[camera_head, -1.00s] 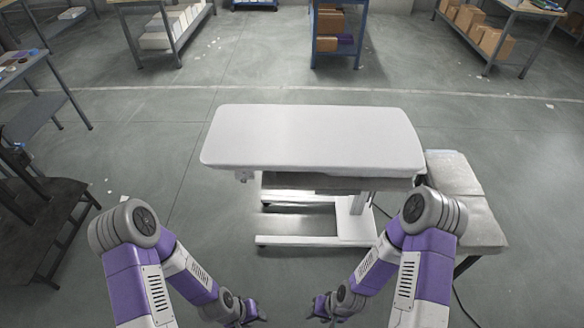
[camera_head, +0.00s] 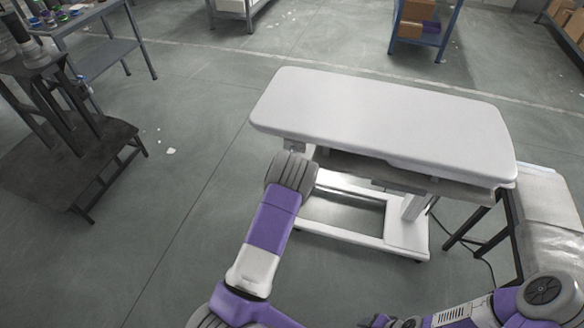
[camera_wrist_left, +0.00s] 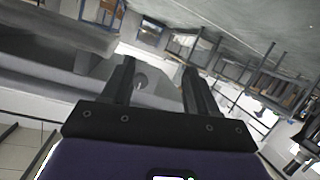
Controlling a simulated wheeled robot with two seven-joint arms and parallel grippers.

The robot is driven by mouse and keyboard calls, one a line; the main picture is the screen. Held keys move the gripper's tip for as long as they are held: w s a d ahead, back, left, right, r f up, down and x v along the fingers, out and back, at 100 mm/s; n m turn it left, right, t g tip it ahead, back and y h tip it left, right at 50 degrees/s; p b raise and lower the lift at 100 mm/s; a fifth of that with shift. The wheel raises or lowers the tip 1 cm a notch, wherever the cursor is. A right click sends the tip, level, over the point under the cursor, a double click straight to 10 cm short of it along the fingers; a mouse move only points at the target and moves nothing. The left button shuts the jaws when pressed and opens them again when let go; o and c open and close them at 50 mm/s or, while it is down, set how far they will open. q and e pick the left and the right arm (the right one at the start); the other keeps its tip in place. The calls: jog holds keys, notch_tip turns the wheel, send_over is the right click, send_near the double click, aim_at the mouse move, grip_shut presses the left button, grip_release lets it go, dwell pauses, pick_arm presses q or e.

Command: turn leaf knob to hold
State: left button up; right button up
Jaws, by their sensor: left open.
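A white padded lift table (camera_head: 390,115) stands in front of me, with a small grey bracket (camera_head: 294,145) under its left end. In the left wrist view, a small round grey knob (camera_wrist_left: 141,81) on a light grey plate shows between my fingers, nearer the left finger. My left gripper (camera_wrist_left: 159,70) is open, with both fingers apart and nothing held. I cannot tell how far the knob lies beyond the fingertips or which position it is in. In the head view the left gripper is hidden behind my arm. My right gripper (camera_head: 376,321) is only partly seen at the bottom edge.
A grey bench (camera_head: 550,205) stands close to the right of the table. A dark stand (camera_head: 65,165) is at the left, and a blue shelf with boxes (camera_head: 420,30) is behind.

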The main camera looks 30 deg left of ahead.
aim_at(292, 152)
pick_arm(q)
jog(key=shift+w+a+r+m+t+b, duration=0.2)
jog(key=shift+w+a+r+t+b, duration=0.5)
jog(key=shift+w, duration=1.2)
jog(key=shift+w+a+r+m+t+b, duration=0.2)
jog(key=shift+w+a+r+t+b, duration=0.55)
jog(key=shift+w, duration=1.1)
jog(key=shift+w+a+r+m+t+b, duration=0.2)
jog(key=shift+w+r+t+b, duration=0.35)
jog(key=shift+w+r, duration=0.95)
pick_arm(e)
jog(key=shift+f, duration=2.7)
pick_arm(q)
jog(key=shift+w+f, duration=0.4)
jog(key=shift+f, duration=0.05)
jog(key=c, duration=1)
jog(key=shift+h, duration=0.3)
jog(key=shift+c, duration=0.2)
